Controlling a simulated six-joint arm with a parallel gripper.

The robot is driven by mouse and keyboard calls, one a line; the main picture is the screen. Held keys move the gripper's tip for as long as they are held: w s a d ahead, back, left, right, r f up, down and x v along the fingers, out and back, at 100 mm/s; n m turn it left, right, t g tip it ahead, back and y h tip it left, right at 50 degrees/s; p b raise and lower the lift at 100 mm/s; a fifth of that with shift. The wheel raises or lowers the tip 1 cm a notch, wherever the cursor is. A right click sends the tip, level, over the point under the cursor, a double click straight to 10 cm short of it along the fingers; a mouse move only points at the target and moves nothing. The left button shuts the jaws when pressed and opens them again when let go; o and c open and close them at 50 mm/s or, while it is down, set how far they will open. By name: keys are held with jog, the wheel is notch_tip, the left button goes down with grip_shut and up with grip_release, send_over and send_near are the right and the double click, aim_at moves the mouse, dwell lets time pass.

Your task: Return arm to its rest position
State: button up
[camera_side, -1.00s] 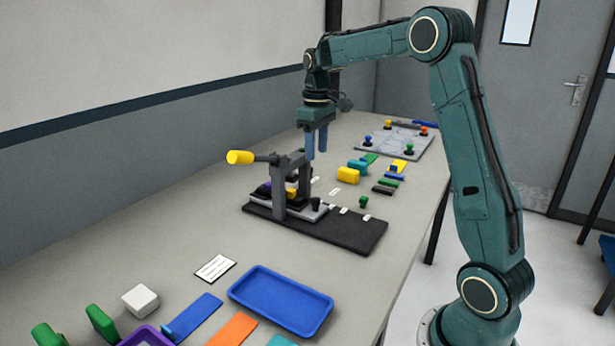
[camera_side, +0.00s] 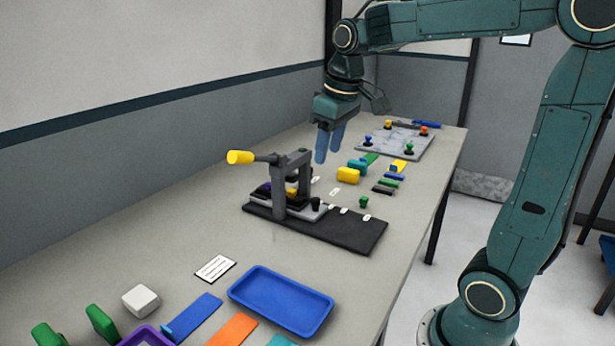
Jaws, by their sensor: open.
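My gripper (camera_side: 329,150) hangs above the back half of the table, pointing down and a little tilted. Its two blue fingers are apart with nothing between them. It is above and to the right of the black clamp press (camera_side: 279,190), and clear of it. My arm reaches in from the right, its forearm nearly level at the top of the picture; part of the arm is cut off by the top edge.
The press has a yellow-ended handle (camera_side: 240,157) and stands on a dark base plate (camera_side: 340,236). A blue tray (camera_side: 281,300) lies in front. Small blocks, including a yellow one (camera_side: 348,175), lie behind. A grey board (camera_side: 396,143) with colored knobs is at the back.

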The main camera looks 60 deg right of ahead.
jog(key=s+a+f+t, duration=0.1)
jog(key=s+a+f, duration=0.1)
jog(key=s+a, duration=0.2)
jog(key=s+a+f+t, duration=0.2)
jog(key=s+a, duration=0.2)
jog(key=s, duration=0.7)
jog(key=shift+a+y, duration=0.15)
jog(key=shift+y, duration=0.15)
